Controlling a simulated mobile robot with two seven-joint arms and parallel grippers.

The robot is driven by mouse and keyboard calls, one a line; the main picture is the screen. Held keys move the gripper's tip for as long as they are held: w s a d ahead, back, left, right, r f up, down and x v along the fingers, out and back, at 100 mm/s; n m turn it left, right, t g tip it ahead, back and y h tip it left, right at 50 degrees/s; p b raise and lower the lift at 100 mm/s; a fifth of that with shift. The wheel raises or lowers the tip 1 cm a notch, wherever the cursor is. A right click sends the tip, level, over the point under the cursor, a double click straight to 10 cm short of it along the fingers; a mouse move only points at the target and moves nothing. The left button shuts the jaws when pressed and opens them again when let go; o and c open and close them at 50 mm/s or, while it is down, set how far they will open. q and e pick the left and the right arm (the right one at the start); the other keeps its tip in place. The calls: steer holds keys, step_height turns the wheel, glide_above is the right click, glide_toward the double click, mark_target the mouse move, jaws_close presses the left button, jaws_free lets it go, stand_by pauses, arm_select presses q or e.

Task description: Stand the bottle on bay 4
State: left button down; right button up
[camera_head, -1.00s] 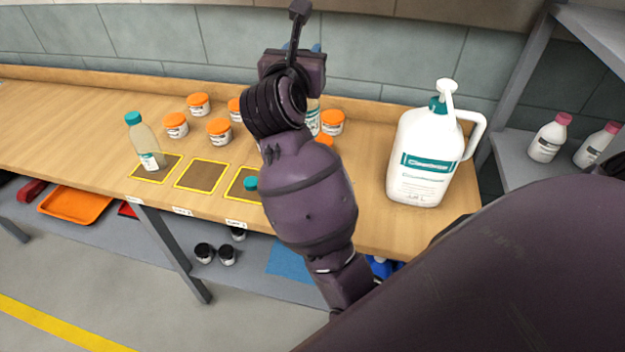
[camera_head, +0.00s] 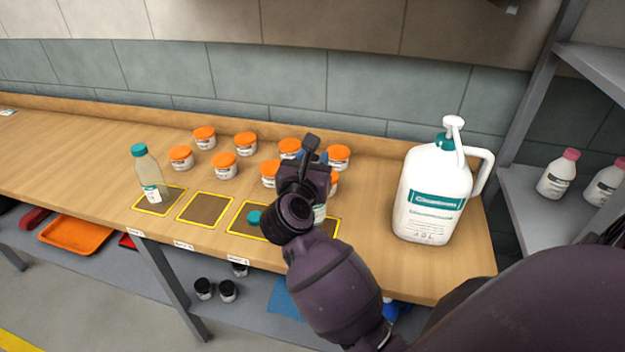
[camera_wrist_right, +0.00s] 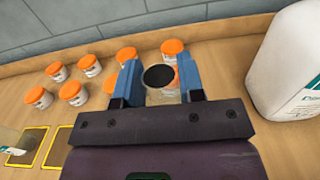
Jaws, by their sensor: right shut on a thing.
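My right gripper (camera_head: 312,172) is over the right end of the row of yellow-outlined bays. In the head view only a sliver of this bottle (camera_head: 320,214) shows beside the gripper. The rightmost bay (camera_head: 333,232), taken as bay 4, is mostly hidden by my arm; I cannot tell whether the bottle touches it. My left gripper is not in view.
A teal-capped bottle (camera_head: 150,178) stands on the leftmost bay; the second bay (camera_head: 205,210) is empty. A teal cap (camera_head: 255,217) shows at the third bay, the rest hidden. Several orange-lidded jars (camera_head: 224,166) stand behind. A large white pump jug (camera_head: 433,195) stands right.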

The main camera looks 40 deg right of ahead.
step_height(320, 180, down, 5)
steer(key=shift+r, duration=0.2)
stand_by(0.3)
steer(key=shift+f+b, duration=0.15)
steer(key=shift+b, duration=0.2)
steer(key=o, duration=1.1)
steer(key=shift+o, duration=0.2)
